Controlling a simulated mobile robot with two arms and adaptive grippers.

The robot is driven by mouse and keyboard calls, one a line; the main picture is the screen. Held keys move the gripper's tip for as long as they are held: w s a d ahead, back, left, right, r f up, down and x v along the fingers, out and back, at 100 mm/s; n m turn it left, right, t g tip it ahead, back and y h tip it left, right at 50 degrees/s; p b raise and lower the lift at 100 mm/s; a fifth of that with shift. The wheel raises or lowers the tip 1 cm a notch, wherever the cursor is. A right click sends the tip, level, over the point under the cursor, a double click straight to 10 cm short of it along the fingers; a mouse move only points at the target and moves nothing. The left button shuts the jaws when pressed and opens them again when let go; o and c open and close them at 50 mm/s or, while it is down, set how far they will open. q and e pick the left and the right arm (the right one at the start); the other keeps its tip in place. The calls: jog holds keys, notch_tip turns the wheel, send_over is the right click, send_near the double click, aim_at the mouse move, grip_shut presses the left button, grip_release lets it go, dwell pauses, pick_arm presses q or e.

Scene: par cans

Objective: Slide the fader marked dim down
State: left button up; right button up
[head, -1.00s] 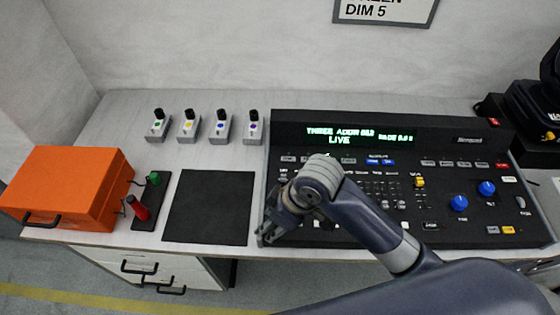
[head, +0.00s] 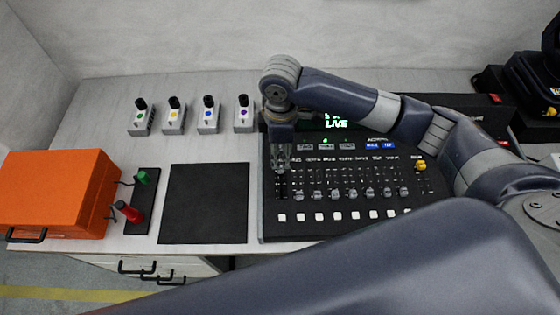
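The lighting console (head: 262,222) stands on the counter, with a row of faders (head: 353,194) across its front half and a yellow-capped fader (head: 421,165) at their right. The labels by the faders are too small to read, so I cannot tell which is marked dim. My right gripper (head: 280,166) points down over the left end of the fader row and hides part of it. I cannot tell whether its fingers touch a cap or how far apart they are. My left gripper is not in view.
Left of the console lie a black mat (head: 205,204), a black plate with red (head: 129,212) and green (head: 142,177) handles, and an orange case (head: 58,190). Several small switch boxes (head: 208,119) stand behind the mat. My arm covers the console's right side and front right.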

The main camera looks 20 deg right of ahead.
aim_at(281, 168)
notch_tip(281, 168, down, 7)
jog(key=shift+f+p, duration=0.1)
jog(key=shift+p, duration=0.25)
grip_shut()
